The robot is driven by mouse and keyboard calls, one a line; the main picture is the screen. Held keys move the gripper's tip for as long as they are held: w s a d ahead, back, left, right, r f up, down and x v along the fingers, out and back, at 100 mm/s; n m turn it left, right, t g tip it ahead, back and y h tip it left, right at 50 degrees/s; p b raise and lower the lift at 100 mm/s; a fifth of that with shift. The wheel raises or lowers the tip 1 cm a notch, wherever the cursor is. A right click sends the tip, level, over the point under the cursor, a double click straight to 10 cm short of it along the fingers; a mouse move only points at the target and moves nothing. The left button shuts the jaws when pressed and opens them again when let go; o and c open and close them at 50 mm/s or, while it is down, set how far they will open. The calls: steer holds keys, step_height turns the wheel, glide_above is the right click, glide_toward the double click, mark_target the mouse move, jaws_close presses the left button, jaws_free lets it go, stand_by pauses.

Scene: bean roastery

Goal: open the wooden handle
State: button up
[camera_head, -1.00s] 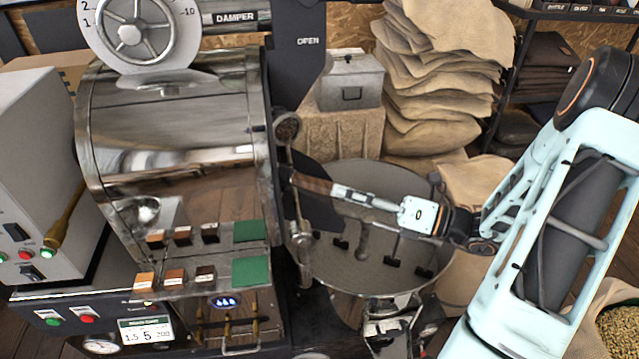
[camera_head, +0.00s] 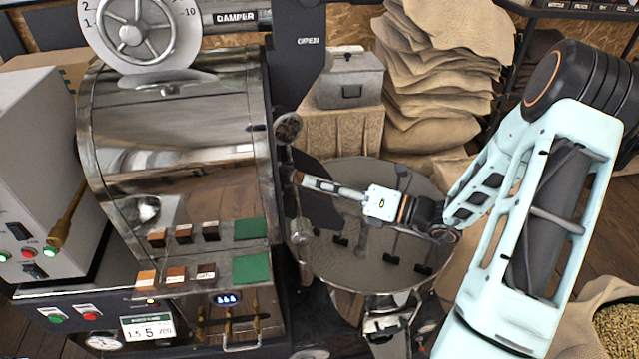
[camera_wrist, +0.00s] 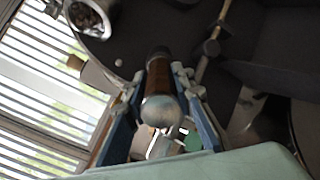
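The wooden handle (camera_wrist: 160,88) is a brown grip with a rounded metal end, pointing toward the camera in the wrist view. It joins the dark round front plate of the roaster drum. My gripper (camera_wrist: 160,80) has one finger on each side of the handle. The fingers look open, with the handle between them; contact is hard to make out. In the head view my gripper (camera_head: 304,181) reaches in from the right to the drum's front, and it hides most of the handle.
The shiny roaster drum (camera_head: 180,130) stands at left. The round cooling tray (camera_head: 345,265) with stirring arms lies below my gripper. A sight glass or scoop (camera_wrist: 88,17) sits near the handle. Stacked burlap sacks (camera_head: 435,90) and a grey metal box (camera_head: 350,85) stand behind.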

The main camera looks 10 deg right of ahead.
jaws_close()
steer(key=shift+d, duration=0.1)
steer(key=p+v, duration=0.2)
steer(key=v, duration=0.8)
steer(key=shift+d, duration=0.15)
steer(key=shift+s, duration=0.15)
steer(key=o, duration=0.7)
jaws_free()
steer(key=v, duration=1.2)
